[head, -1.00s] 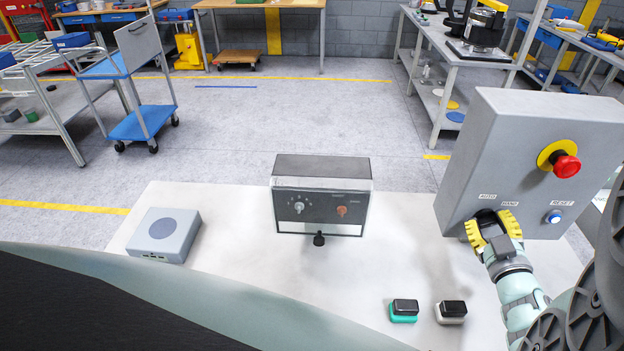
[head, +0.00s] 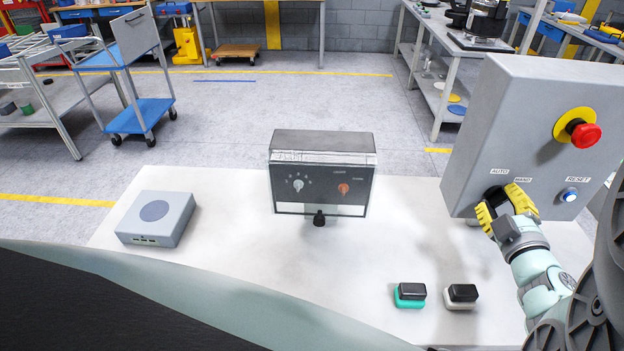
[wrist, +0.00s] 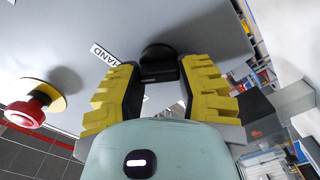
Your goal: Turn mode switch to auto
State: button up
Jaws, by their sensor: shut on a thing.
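The grey control box (head: 500,110) stands at the right of the head view. Its black mode switch (wrist: 159,62) sits on the front face below the AUTO label (head: 499,172) and the HAND label (head: 523,180). My gripper (head: 502,203) has its yellow-padded fingers on either side of the switch knob and is shut on it. In the wrist view my gripper (wrist: 160,85) has a finger at each side of the dark knob, with the HAND label (wrist: 105,54) to its upper left. The fingers hide much of the knob in the head view, so its pointing direction cannot be told.
A red emergency stop (head: 585,136) on a yellow disc and a lit blue reset button (head: 569,195) are to the right on the same face. The white table (head: 250,240) also bears a dark-fronted instrument (head: 320,170), a grey box (head: 157,218) and two small black-topped blocks (head: 411,295) (head: 461,296).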

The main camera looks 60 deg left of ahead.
jog(key=n+b, duration=0.3)
jog(key=b, duration=0.1)
jog(key=shift+f+n, duration=0.4)
jog(key=shift+r+n+b, duration=0.2)
jog(key=shift+n+b, duration=1.3)
jog(key=shift+n, duration=0.1)
grip_shut()
jog(key=o, duration=1.2)
grip_release()
jog(key=shift+r, duration=0.1)
jog(key=shift+s+d, duration=0.25)
jog(key=shift+d, duration=0.15)
jog(key=shift+v, duration=5.55)
